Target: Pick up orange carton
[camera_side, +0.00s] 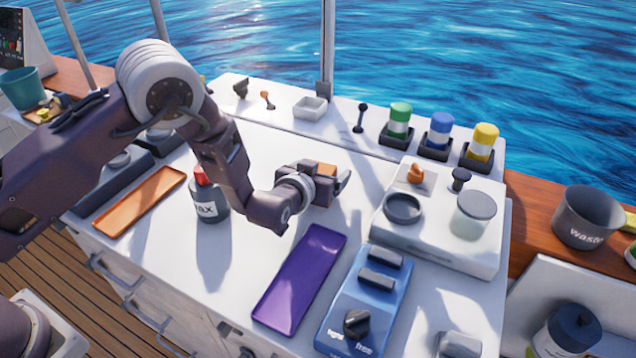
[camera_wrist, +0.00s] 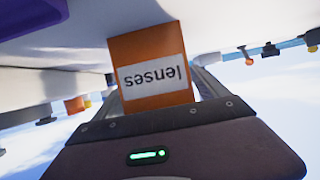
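The orange carton (camera_wrist: 148,50) has a white label reading "lenses", upside down in the wrist view. It stands between the fingers of my gripper (camera_wrist: 158,95), with one finger along each side. In the side view the carton's orange top (camera_side: 326,170) shows between the fingers of my gripper (camera_side: 328,182), which reaches in low and sideways over the white worktop. The fingers lie close to the carton, but I cannot tell whether they press on it. Its lower part is hidden by the gripper in the side view.
A purple tray (camera_side: 300,278) and a blue box (camera_side: 362,300) lie in front of my gripper. A white raised unit (camera_side: 440,245) with a jar stands to the right. A dark "wax" pot (camera_side: 209,205) with a red top and an orange tray (camera_side: 140,201) are to the left.

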